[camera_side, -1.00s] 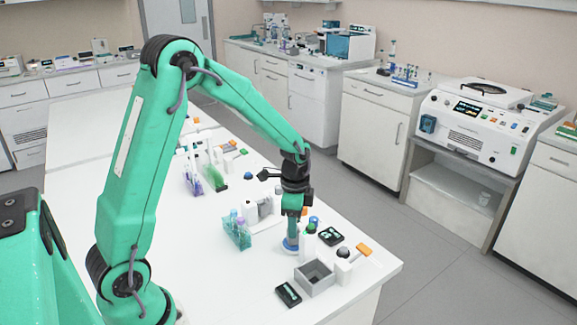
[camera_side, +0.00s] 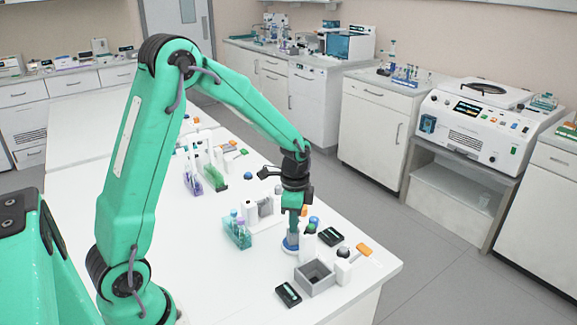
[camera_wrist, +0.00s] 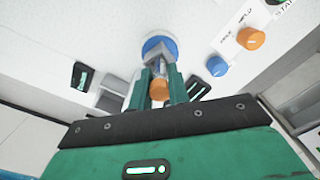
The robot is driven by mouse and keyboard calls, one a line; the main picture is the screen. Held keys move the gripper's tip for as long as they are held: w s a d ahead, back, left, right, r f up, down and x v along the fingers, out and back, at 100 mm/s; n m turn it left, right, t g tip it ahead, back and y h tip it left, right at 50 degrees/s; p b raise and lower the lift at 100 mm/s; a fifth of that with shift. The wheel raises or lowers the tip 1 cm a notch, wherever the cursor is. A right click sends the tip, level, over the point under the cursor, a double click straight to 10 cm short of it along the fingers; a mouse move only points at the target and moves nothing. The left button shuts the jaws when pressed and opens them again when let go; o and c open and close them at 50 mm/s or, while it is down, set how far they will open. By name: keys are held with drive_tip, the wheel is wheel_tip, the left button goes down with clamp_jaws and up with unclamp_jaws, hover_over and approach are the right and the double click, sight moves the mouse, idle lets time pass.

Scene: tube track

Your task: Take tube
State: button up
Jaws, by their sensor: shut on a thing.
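The tube (camera_wrist: 159,88) shows in the wrist view as a narrow pale body with an orange-brown cap end. My gripper (camera_wrist: 158,80) is shut on it, one finger on each side. A round blue-and-white base (camera_wrist: 158,42) lies just beyond the fingertips, in line with the tube. I cannot tell whether the tube rests in it. In the side view, my gripper (camera_side: 293,226) points straight down over the blue-and-white base (camera_side: 290,246), near the table's front right. There the fingers hide most of the tube.
Further racks (camera_side: 204,176) stand behind. The table's front left is clear.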

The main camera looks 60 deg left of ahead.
wheel_tip(320, 180, up, 10)
drive_tip(key=shift+f, duration=0.2)
idle(0.3)
idle(0.4)
